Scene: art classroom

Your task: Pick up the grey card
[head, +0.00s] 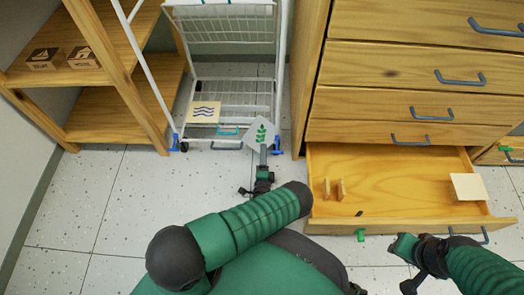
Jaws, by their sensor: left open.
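The grey card (260,132) is a pale grey pointed piece with a green leaf mark. It is at the front right of the white wire cart, just beyond my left gripper (263,157). My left gripper is open, and its fingers reach up to the card's lower edge in the picture. I cannot tell whether they touch it or what the card rests on. My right gripper (403,262) is at the lower right, in front of the open drawer, far from the card. Its fingers are too unclear to read.
A white wire cart (232,88) stands ahead with a yellow wave-marked card (204,112). Wooden shelves (95,75) are at left. A drawer cabinet (420,65) is at right. Left floor is clear.

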